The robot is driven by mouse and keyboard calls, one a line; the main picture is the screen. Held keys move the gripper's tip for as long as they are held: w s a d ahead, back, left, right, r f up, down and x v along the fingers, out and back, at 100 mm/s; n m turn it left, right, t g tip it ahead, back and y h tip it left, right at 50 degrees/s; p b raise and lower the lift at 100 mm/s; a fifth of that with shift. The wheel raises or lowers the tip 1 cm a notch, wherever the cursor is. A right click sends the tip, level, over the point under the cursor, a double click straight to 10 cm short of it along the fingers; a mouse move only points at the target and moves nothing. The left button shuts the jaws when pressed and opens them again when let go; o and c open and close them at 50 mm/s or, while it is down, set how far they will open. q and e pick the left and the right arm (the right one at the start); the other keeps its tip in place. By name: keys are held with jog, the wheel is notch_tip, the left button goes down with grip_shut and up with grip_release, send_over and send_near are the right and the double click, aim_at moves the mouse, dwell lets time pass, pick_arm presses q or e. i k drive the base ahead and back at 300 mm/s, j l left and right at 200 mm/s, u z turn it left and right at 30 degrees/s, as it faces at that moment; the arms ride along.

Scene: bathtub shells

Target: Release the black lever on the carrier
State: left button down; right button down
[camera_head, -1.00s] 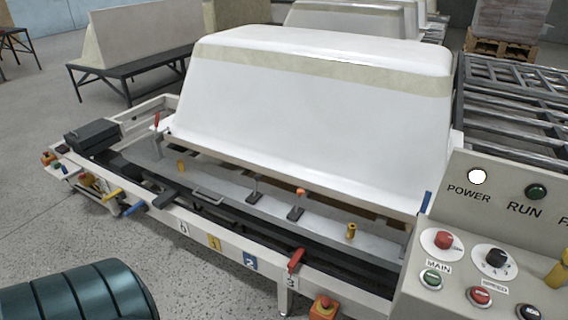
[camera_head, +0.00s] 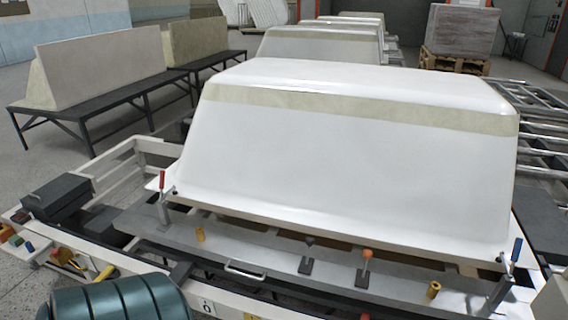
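The carrier (camera_head: 150,222) is a pale frame with a grey front deck, and it bears a large white upturned bathtub shell (camera_head: 340,150). A small upright lever with a dark knob (camera_head: 307,257), which looks like the black lever, stands on the deck in front of the shell, near the middle. A similar lever with an orange knob (camera_head: 366,267) stands to its right. A red-handled lever (camera_head: 163,187) is at the deck's left end and a blue-handled lever (camera_head: 512,262) at its right end. Neither of my grippers is in view.
Yellow pegs (camera_head: 200,234) and a metal handle (camera_head: 245,269) stand out from the deck near the levers. A dark box (camera_head: 57,197) sits at the carrier's left end. Black stands with shells (camera_head: 105,75) are at the back left. Grey floor is clear between.

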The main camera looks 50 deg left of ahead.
aim_at(310, 240)
jog(key=k+j, duration=0.1)
jog(key=j, duration=0.3)
jog(key=k+j, duration=0.15)
jog(key=j, duration=0.25)
jog(key=k+j, duration=0.1)
jog(key=j, duration=0.3)
jog(key=k+j, duration=0.15)
jog(key=j, duration=0.25)
jog(key=k+j, duration=0.1)
jog(key=j, duration=0.3)
